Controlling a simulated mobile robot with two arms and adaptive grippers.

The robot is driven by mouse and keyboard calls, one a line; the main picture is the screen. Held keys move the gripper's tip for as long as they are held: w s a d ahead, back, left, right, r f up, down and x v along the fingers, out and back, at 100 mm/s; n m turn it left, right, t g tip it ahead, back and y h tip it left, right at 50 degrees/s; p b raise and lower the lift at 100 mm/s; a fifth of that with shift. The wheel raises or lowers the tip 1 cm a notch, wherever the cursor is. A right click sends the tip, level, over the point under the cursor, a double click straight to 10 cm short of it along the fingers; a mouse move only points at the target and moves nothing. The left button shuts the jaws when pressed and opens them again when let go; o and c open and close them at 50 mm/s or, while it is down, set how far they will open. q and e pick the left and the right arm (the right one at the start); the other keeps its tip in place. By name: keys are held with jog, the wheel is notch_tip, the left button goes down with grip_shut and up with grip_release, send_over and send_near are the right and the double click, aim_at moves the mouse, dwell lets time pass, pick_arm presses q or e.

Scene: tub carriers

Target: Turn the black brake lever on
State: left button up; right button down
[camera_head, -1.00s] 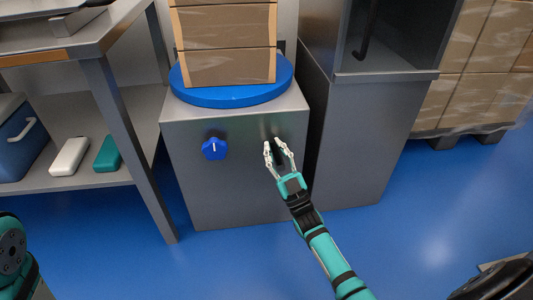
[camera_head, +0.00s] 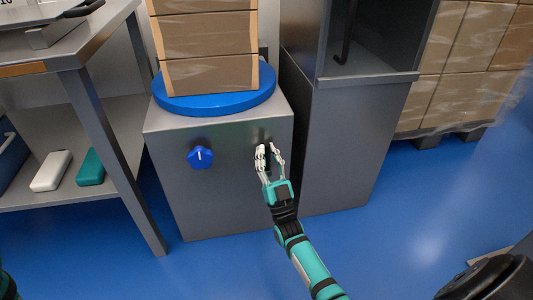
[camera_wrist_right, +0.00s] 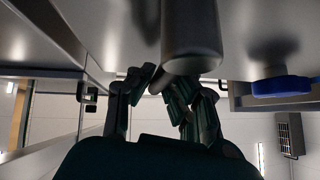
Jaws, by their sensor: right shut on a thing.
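The black brake lever (camera_head: 267,158) is on the front of a grey metal cabinet (camera_head: 215,190), at its upper right. It is partly hidden by my right gripper (camera_head: 268,150), whose fingers are on either side of it. In the right wrist view the lever (camera_wrist_right: 191,38) looms as a dark, rounded bar, with the finger tips (camera_wrist_right: 160,82) closed at its lower end. My right gripper is shut on the lever. The lever looks roughly upright, but its exact angle is hard to tell. My left gripper is out of view.
A blue knob (camera_head: 200,157) with a white mark is left of the lever. A blue turntable (camera_head: 215,101) carrying stacked cartons (camera_head: 210,75) tops the cabinet. A steel table (camera_head: 93,90) stands left, and a tall grey unit (camera_head: 345,140) right. Blue floor is open in front.

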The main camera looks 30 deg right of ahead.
jog(key=c, duration=1.3)
grip_release()
jog(key=shift+d, duration=0.15)
notch_tip(320, 180, up, 10)
jog(key=shift+f, duration=0.1)
